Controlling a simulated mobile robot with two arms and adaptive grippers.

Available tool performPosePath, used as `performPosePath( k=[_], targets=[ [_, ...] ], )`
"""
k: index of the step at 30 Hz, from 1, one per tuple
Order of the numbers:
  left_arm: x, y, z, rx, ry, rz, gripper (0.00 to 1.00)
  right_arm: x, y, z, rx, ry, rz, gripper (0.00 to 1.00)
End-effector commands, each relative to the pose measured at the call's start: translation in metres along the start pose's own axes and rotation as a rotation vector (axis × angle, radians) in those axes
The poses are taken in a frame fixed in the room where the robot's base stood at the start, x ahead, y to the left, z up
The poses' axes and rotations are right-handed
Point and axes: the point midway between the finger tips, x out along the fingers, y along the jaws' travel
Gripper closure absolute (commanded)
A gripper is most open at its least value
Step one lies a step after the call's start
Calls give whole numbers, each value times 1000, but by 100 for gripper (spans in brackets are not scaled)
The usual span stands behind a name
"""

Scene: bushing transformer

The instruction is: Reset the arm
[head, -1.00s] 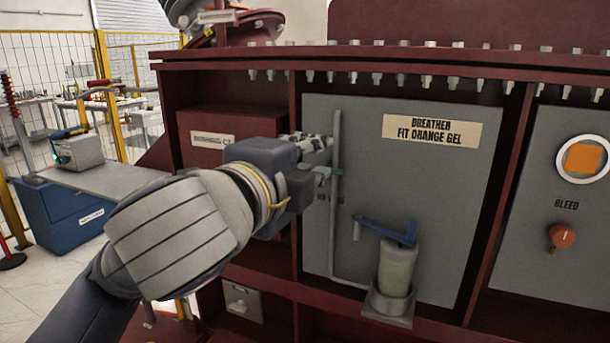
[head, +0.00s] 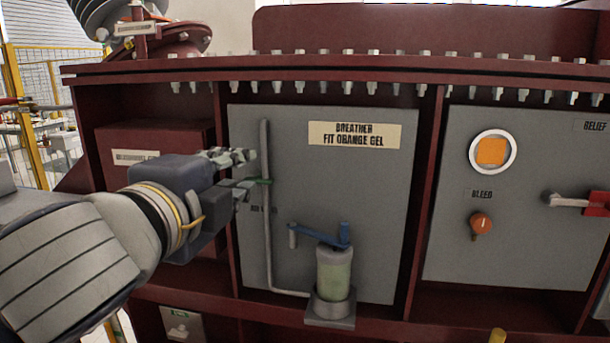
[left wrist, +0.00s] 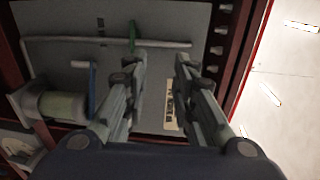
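My left gripper (head: 240,170) is in front of the left part of the grey breather panel (head: 375,200). In the left wrist view its two fingers (left wrist: 162,65) stand apart with nothing between them. The thin grey pipe (head: 266,220) with a small green lever (head: 258,181) is beside the fingertips; I cannot tell in the head view whether they touch. The breather (head: 333,272), a pale green cylinder with a blue handle (head: 325,236), stands at the pipe's lower end. It also shows in the left wrist view (left wrist: 62,105). My right gripper is not in view.
A dark red transformer frame (head: 430,200) with a row of bolts surrounds the panels. To the right are an orange round indicator (head: 491,151), an orange bleed knob (head: 481,223) and a red-handled relief lever (head: 590,203). A yellow-posted mesh fence (head: 20,110) stands at the left.

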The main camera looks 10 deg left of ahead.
Motion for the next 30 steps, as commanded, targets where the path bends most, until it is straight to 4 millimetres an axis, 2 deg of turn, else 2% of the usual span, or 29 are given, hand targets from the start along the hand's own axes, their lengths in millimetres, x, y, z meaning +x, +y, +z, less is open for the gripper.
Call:
performPosePath(
  k=[5,12,17,23,30],
  targets=[
    [16,37,-8,-89,30,81,75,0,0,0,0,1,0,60],
    [41,125,-20,-331,54,262,75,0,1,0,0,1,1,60],
    [47,188,-24,-500,31,385,75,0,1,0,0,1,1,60],
    [41,271,-24,-708,-45,534,75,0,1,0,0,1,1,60],
    [12,371,-18,-942,-206,701,75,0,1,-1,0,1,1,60]
  ],
)
